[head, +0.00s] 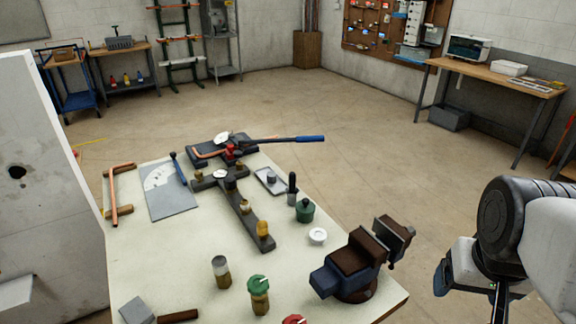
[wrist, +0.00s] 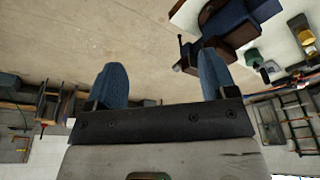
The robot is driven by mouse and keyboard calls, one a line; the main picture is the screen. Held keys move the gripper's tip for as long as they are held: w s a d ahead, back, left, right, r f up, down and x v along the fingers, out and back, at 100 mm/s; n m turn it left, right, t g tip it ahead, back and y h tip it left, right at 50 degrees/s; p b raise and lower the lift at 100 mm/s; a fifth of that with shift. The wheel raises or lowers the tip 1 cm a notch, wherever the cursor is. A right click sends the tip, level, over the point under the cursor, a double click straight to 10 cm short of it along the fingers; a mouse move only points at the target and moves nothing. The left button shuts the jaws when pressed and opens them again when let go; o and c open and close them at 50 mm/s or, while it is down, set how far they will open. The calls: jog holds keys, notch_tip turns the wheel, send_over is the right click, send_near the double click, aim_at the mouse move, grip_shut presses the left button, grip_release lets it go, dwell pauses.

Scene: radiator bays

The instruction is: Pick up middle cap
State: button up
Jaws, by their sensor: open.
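Three brass fittings stand in a slanting row at the near side of the table. One has a grey-white top (head: 220,265), one has a green cap (head: 259,283), and one has a red top (head: 294,320), cut off by the lower edge. The green cap is the middle one of this row. My gripper (wrist: 162,75) is open in the wrist view, with two blue fingers wide apart and bare floor between them. It is off the table's right side, well away from the caps. In the head view its fingers are not clearly seen.
A blue and brown vise (head: 352,266) stands at the table's right edge, between my arm and the fittings. A dark green jar (head: 305,211), a white ring (head: 317,236) and a black bar with brass pieces (head: 250,222) lie further back. The floor beyond is clear.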

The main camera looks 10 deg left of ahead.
jog(key=c, duration=0.5)
jog(key=shift+c, duration=0.2)
